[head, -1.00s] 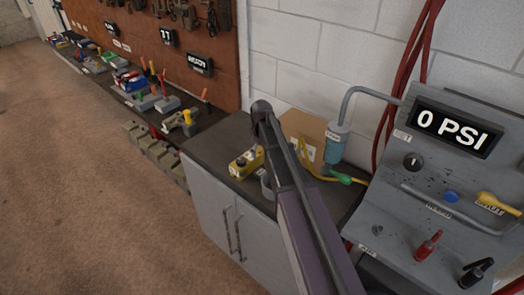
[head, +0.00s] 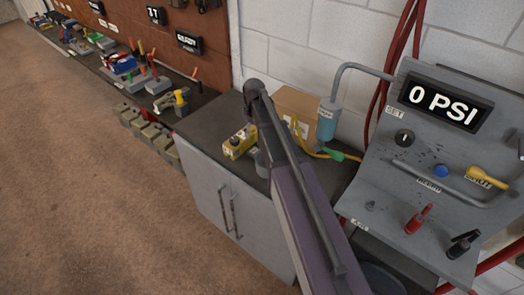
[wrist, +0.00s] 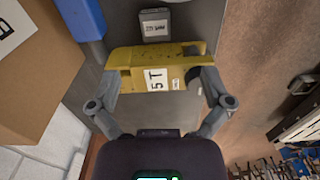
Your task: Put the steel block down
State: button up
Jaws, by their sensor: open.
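My gripper (wrist: 160,78) is open, with its fingers on either side of a yellow block-like thing marked "5 T" (wrist: 122,70). I cannot tell whether the fingers touch it. The yellow thing also shows on the cabinet top in the head view (head: 238,142). A small grey block with a white label (wrist: 156,24) lies just beyond it in the wrist view. It may be the steel block, but its label is too small to read. In the head view my arm hides my gripper.
The dark cabinet top (head: 207,127) also carries a cardboard box (head: 297,104) and a blue cylinder (head: 327,122) with a pipe. A yellow hose with a green end (head: 335,155) lies nearby. The grey console (head: 385,185) reading 0 PSI stands at right.

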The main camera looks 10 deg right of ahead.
jog(key=s+m, duration=0.6)
jog(key=s, duration=1.6)
jog(key=shift+a+m, duration=0.3)
jog(key=shift+m, duration=0.1)
jog(key=r+m+p, duration=0.1)
jog(key=m+p, duration=0.1)
jog(key=m, duration=2.7)
send_over(253, 151)
jog(key=shift+r, duration=0.2)
jog(key=shift+f+b, duration=0.15)
jog(key=shift+b, duration=0.25)
notch_tip(253, 151, down, 8)
jog(key=b, duration=0.8)
jog(key=shift+d+f, duration=0.1)
jog(key=shift+f, duration=0.05)
